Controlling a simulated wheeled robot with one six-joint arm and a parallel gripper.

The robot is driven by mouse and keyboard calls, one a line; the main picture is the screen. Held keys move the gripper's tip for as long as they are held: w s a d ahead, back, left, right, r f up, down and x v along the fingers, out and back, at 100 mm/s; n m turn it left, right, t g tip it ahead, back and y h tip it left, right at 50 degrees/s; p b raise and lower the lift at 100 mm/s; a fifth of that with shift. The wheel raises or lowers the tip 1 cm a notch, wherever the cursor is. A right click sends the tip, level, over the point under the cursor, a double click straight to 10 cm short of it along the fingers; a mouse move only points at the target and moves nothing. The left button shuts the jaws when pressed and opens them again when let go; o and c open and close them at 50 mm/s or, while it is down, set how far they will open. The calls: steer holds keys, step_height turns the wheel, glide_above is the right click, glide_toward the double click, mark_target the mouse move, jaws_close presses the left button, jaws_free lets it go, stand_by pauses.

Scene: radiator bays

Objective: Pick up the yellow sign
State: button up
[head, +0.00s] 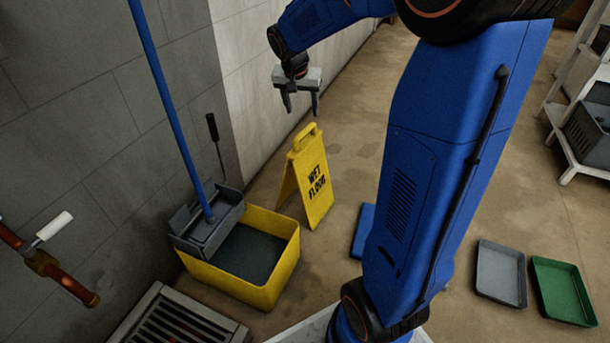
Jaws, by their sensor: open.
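The yellow sign (318,190) is a folding wet-floor board with black lettering and a handle loop at its top. It stands upright on the floor, spread into an A shape, just right of the mop bucket. My gripper (301,106) points downward and is open and empty. In the head view its fingertips appear a little above the sign's handle, apart from it. The exact gap in depth cannot be told.
A yellow mop bucket (270,284) with a grey wringer (193,232) and a blue-handled mop (171,103) stands by the wall. A floor grate (172,325) and a copper pipe (50,268) are at lower left. Grey (501,273) and green (563,290) trays lie at right, near a shelf rack (572,150).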

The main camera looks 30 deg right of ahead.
mark_target(305, 130)
steer(key=w+d+f+m+h, duration=0.1)
steer(key=w+d+f+m, duration=0.45)
steer(key=w+f, duration=0.9)
steer(key=shift+n+g, duration=0.4)
steer(key=shift+n, duration=0.45)
steer(key=w+d+f, duration=0.1)
steer(key=d+f, duration=0.1)
steer(key=f, duration=0.1)
steer(key=w+d+f, duration=0.1)
steer(key=f, duration=0.2)
steer(key=w+d+f, duration=0.1)
steer(key=d+f, duration=0.1)
steer(key=f, duration=0.1)
steer(key=shift+w+d, duration=0.35)
steer(key=shift+x, duration=2.75)
steer(key=shift+w+a+f, duration=0.1)
steer(key=shift+w+f, duration=0.1)
steer(key=shift+f, duration=0.05)
jaws_close()
